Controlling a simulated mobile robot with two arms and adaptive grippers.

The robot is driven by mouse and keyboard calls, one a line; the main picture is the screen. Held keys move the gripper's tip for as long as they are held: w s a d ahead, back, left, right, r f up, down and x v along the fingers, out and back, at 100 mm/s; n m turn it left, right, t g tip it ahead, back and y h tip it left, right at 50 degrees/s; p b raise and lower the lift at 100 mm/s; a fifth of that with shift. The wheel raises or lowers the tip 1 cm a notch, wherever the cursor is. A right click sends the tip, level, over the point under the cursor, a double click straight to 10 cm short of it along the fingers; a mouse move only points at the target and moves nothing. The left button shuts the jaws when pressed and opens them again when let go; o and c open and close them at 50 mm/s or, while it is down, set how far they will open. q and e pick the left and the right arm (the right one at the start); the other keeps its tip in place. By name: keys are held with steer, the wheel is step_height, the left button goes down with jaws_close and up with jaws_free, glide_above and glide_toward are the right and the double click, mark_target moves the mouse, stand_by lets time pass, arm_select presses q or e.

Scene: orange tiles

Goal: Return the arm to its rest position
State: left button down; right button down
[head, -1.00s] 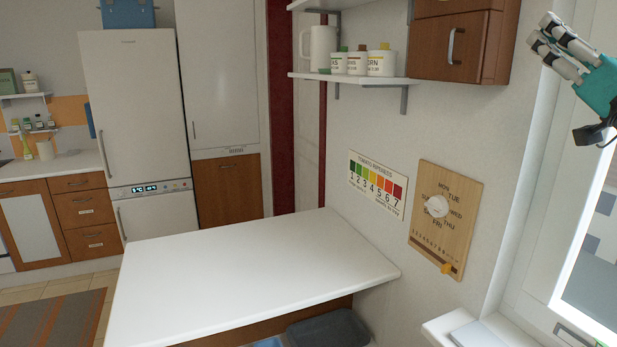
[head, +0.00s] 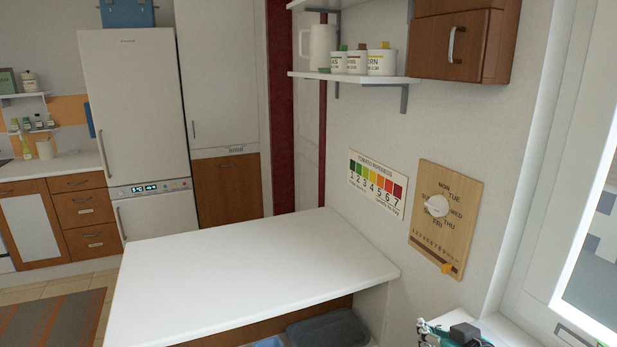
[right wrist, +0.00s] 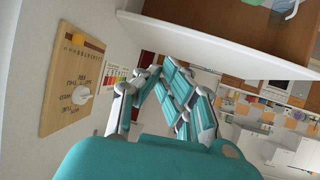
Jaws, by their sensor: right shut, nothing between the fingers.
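My right gripper (head: 428,328) shows only partly at the bottom right of the head view, low by the white window sill. In the right wrist view my right gripper (right wrist: 160,72) has its grey and teal fingers drawn together, with nothing held between them. Its fingers stand in front of the room's background and touch nothing that I can see. Most of the right arm is outside the head view. My left gripper is in neither view.
A bare white table (head: 250,270) fills the middle, with a dark bin (head: 328,330) beneath it. A wooden calendar board (head: 445,215) and a colour chart (head: 377,185) hang on the wall. The window frame (head: 560,200) is at the right.

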steer(key=s+a+f+g+h, duration=0.1)
steer(key=s+f+g, duration=0.3)
steer(key=s+f, duration=0.8)
steer(key=s+a+f+g+h, duration=0.15)
steer(key=s+f+g, duration=0.5)
steer(key=s, duration=0.95)
step_height(320, 180, down, 30)
steer(key=s+r, duration=0.1)
steer(key=s, duration=0.1)
steer(key=s+d+f, duration=0.1)
steer(key=s+f, duration=0.6)
steer(key=s+d+f, duration=0.2)
steer(key=s+f, duration=0.6)
steer(key=shift+s+d+g, duration=0.25)
steer(key=shift+s+g, duration=0.05)
steer(key=shift+g, duration=0.05)
